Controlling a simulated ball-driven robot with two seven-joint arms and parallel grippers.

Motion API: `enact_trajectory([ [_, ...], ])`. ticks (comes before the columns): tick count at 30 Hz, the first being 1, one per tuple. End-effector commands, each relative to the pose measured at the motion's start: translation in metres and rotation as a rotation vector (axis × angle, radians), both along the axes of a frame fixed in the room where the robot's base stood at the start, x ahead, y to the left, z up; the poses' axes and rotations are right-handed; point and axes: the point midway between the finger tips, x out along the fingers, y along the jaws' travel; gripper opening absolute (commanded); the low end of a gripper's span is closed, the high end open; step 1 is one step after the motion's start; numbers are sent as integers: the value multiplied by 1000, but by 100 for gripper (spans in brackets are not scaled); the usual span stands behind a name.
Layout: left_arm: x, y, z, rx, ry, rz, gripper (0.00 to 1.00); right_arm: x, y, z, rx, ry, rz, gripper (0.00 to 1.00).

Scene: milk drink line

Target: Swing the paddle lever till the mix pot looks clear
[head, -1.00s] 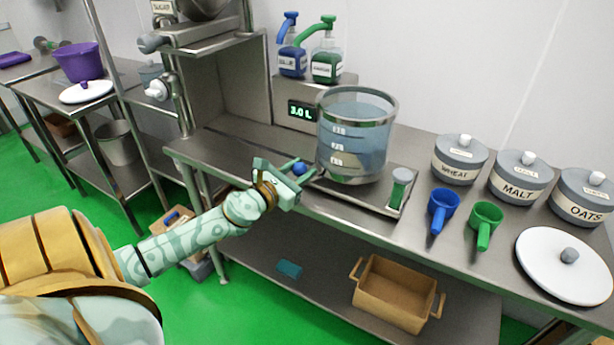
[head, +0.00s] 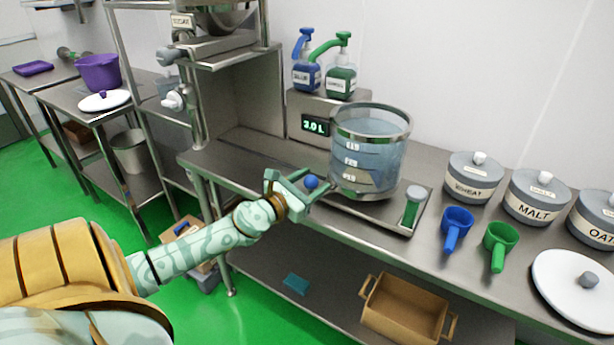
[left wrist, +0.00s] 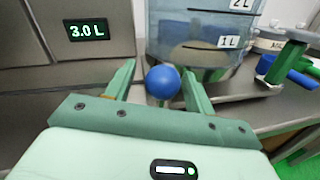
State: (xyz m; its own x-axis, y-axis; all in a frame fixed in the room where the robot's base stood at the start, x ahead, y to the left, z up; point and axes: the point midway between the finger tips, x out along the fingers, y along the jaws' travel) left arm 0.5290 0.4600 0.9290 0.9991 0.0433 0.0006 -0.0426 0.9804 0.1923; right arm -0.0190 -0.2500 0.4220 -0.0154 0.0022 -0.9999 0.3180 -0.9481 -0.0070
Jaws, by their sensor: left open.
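The mix pot (head: 369,152) is a clear, graduated vessel with a metal rim on the steel bench. It holds bluish, see-through liquid, and a brownish layer shows low inside it in the left wrist view (left wrist: 200,52). A blue ball knob (head: 311,182), seemingly the paddle lever's end, sits at the pot's lower left. The lever's shaft is hidden. My left gripper (head: 316,181) is open, with the knob between its fingers. My right gripper is out of view.
A display box (head: 316,126) reading 3.0 L stands behind left of the pot, with blue and green pump bottles (head: 341,80) on top. Blue (head: 456,226) and green scoops (head: 500,240) and grain jars (head: 473,178) stand further right.

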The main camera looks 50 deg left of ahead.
Motion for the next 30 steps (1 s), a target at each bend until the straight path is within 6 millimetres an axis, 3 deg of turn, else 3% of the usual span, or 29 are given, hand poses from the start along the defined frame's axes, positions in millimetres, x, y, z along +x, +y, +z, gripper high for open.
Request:
enact_trajectory([
  [7,-28,-2,-2,-1,4,0,54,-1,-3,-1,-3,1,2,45],
  [15,-101,-5,-9,-5,7,3,54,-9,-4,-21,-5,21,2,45],
  [21,-143,-5,-7,-2,5,4,54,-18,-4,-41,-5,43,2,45],
  [30,-163,-7,-1,1,0,1,54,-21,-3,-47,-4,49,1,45],
])
